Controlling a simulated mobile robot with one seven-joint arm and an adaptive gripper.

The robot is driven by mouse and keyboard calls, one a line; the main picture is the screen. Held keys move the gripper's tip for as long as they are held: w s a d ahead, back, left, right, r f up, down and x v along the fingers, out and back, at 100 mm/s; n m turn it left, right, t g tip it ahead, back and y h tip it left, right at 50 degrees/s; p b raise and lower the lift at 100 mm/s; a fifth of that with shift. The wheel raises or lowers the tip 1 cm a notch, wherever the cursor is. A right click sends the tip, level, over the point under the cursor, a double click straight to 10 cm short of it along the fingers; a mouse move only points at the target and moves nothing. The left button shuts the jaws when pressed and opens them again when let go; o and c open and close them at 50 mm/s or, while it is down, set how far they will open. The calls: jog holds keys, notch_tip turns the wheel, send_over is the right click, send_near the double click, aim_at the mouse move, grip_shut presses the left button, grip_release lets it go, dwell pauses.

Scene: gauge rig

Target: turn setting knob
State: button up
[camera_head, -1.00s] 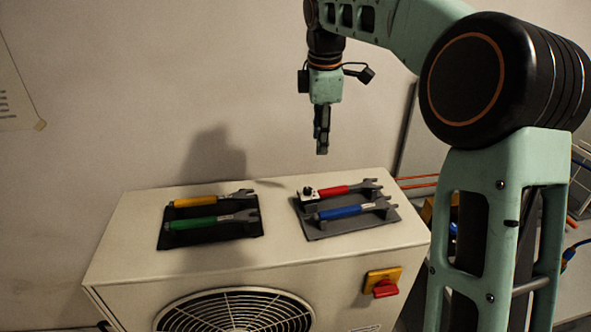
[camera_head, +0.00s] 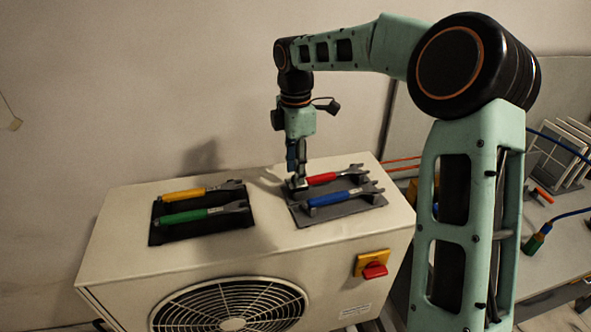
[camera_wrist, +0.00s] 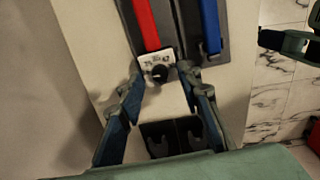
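The setting knob (camera_wrist: 160,73) is a small black dial on a white marked plate (camera_wrist: 155,56), at the handle end of the red torque wrench (camera_wrist: 144,25). My gripper (camera_wrist: 163,100) is open, one finger on each side of the knob in the wrist view, with visible gaps to it. In the head view my gripper (camera_head: 297,180) points down over the left end of the red wrench (camera_head: 322,178) and hides most of the knob. I cannot tell the exact height of the fingertips above the plate.
A blue wrench (camera_head: 338,197) lies parallel and close on the same grey holder (camera_head: 345,211). Yellow (camera_head: 183,196) and green (camera_head: 184,215) wrenches rest on a dark holder to the left. A red rotary switch (camera_head: 374,270) is on the unit's front. The unit's top (camera_head: 120,225) is otherwise clear.

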jog(key=shift+f, duration=0.5)
grip_shut()
